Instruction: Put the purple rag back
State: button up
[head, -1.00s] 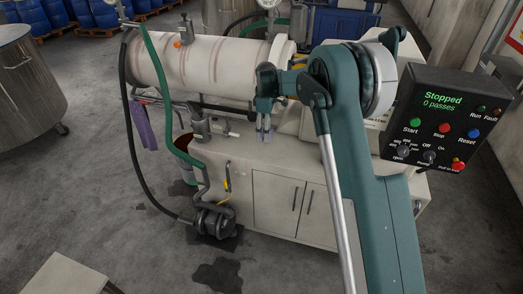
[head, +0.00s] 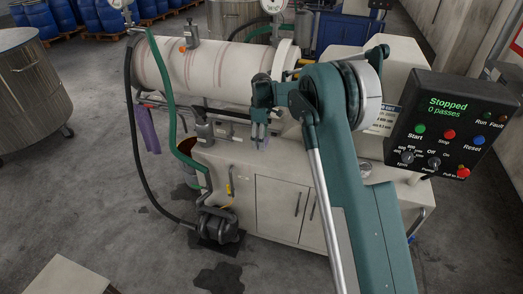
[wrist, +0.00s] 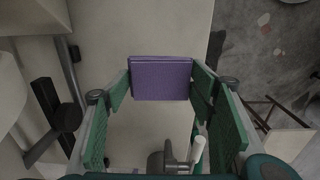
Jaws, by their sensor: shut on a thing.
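In the wrist view a flat, folded purple rag (wrist: 161,78) sits between the fingertips of my gripper (wrist: 160,85), which is shut on it. In the head view my gripper (head: 262,137) points down in front of the white horizontal cylinder, above the front of the beige cabinet; the rag is hardly distinguishable there. Another purple cloth (head: 147,130) hangs at the left end of the machine, below the cylinder, well to the left of my gripper.
The white cylinder (head: 220,70) lies along the machine above the beige cabinet (head: 272,205). A green hose (head: 167,95) and black hose loop at its left, down to a pump (head: 217,224). A control box (head: 450,125) reads "Stopped, 0 passes". Floor is open at left.

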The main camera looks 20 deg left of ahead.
aim_at(262, 154)
jog(key=shift+f, duration=1.15)
jog(key=shift+f, duration=1.85)
jog(key=shift+f, duration=0.1)
jog(key=o, duration=0.9)
jog(key=shift+b, duration=0.3)
notch_tip(262, 154, up, 12)
jog(key=shift+r+p, duration=0.1)
jog(key=shift+p, duration=0.45)
